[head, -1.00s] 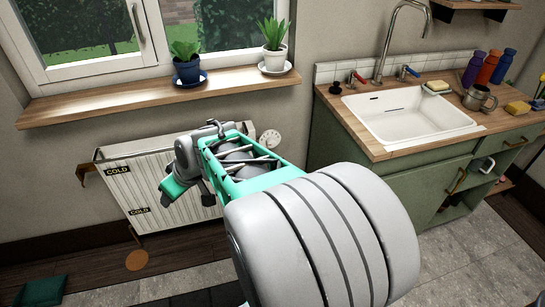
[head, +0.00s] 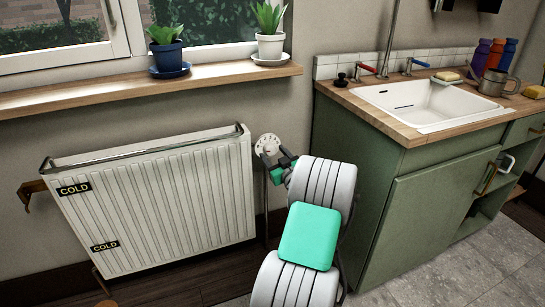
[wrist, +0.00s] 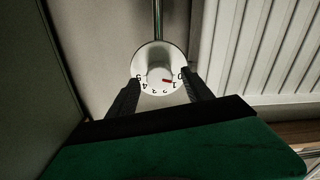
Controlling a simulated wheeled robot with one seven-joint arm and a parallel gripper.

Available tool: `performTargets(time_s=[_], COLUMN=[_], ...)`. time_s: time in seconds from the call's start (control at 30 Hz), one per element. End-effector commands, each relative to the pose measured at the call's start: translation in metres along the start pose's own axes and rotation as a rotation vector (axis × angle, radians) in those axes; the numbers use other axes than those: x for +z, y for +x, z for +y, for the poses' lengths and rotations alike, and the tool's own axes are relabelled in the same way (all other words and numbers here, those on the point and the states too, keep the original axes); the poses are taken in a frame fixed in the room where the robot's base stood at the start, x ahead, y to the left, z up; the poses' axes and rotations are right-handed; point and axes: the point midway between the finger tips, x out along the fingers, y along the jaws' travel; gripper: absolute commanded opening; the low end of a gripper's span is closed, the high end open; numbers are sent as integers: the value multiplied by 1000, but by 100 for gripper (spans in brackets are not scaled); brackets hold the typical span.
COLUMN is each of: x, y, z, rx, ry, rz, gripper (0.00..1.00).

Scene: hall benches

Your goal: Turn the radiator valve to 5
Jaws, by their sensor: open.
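The radiator valve is a round white dial (head: 267,143) on the wall at the radiator's upper right corner. In the wrist view the dial (wrist: 158,62) shows numbers around its near edge, with 5 at left and 0 at right. A short red mark lies near the 1. My gripper (head: 276,163) is just in front of the dial in the head view. In the wrist view my gripper (wrist: 161,77) is open, with one dark finger at each side of the dial's near edge. I cannot tell whether the fingers touch it.
The white radiator (head: 155,200) with COLD labels and a top rail is left of the dial. A green sink cabinet (head: 425,215) stands close on the right. A wooden sill (head: 120,90) with two potted plants is above.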

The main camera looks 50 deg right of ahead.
Motion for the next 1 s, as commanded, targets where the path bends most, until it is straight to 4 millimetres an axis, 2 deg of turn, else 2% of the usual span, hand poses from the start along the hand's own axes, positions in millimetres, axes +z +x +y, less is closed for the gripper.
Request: performTargets(time_s=[0.13,0.37,1.0], x=[1,1,1], y=[12,12,11], z=[0,2,3], rx=[1,3,4], ry=[0,0,0], rz=[-1,-2,-3], gripper=[59,58,6])
